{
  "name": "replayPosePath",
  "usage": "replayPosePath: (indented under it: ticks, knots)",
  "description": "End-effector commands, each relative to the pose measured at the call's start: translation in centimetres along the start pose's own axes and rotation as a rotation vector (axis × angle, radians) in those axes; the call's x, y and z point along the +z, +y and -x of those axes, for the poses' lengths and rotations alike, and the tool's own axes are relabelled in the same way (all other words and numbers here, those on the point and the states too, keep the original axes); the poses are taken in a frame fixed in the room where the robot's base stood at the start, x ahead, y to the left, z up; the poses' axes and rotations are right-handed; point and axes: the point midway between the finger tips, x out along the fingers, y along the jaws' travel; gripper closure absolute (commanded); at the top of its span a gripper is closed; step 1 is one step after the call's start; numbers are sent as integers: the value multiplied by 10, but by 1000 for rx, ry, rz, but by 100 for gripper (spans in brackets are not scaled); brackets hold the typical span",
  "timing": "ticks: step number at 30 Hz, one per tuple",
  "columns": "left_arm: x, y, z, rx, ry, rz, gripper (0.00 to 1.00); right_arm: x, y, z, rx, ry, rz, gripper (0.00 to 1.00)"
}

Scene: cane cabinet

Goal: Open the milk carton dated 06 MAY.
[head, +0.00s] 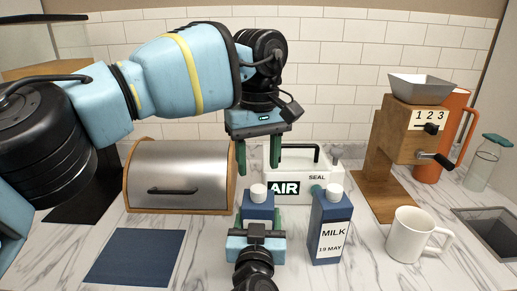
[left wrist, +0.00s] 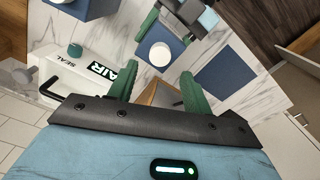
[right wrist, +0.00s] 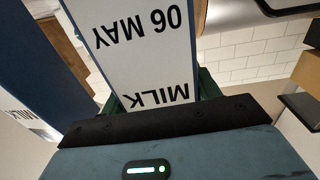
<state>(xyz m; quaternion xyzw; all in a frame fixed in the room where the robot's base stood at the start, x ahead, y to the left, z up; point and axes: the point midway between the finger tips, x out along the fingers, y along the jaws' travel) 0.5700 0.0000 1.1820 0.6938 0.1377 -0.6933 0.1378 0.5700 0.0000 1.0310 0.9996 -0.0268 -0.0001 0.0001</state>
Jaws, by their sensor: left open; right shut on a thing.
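The blue milk carton (head: 258,213) with a white cap (head: 258,192) stands upright at the front middle; its white face in the right wrist view (right wrist: 145,50) reads MILK 06 MAY. My right gripper (head: 257,228) is shut on this carton from the front. My left gripper (head: 259,158) points down, open and empty, above and apart from the carton's cap. In the left wrist view the cap (left wrist: 160,55) shows just beyond the left fingertips (left wrist: 157,85). A second blue carton (head: 330,229), labelled MILK 19 MAY, stands to the right with its white cap on.
A white AIR SEAL box (head: 318,186) stands behind the cartons. A bread box (head: 178,177) and a blue mat (head: 135,256) are at left. A wooden grinder (head: 392,150), white mug (head: 410,236), orange jug (head: 435,160), glass bottle (head: 483,165) and sink (head: 490,225) are at right.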

Motion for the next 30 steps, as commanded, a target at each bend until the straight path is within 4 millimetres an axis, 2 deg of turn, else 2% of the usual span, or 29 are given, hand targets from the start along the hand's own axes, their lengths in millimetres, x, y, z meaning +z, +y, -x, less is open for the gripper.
replayPosePath:
  ticks: [6, 12, 24, 30]
  knots:
    - [0, -1, -34, -2, -3, 0, 50, 0, 0, 0, 0, -1, 0, 100]
    - [0, 0, -54, 0, -1, 0, 50, 0, 0, 0, 0, -1, 0, 100]
    - [0, 0, -60, -1, -1, 1, 50, 0, 0, 0, 0, -1, 0, 100]
    - [0, 0, -60, 0, -1, 1, 77, 0, 0, 0, 0, -1, 0, 100]
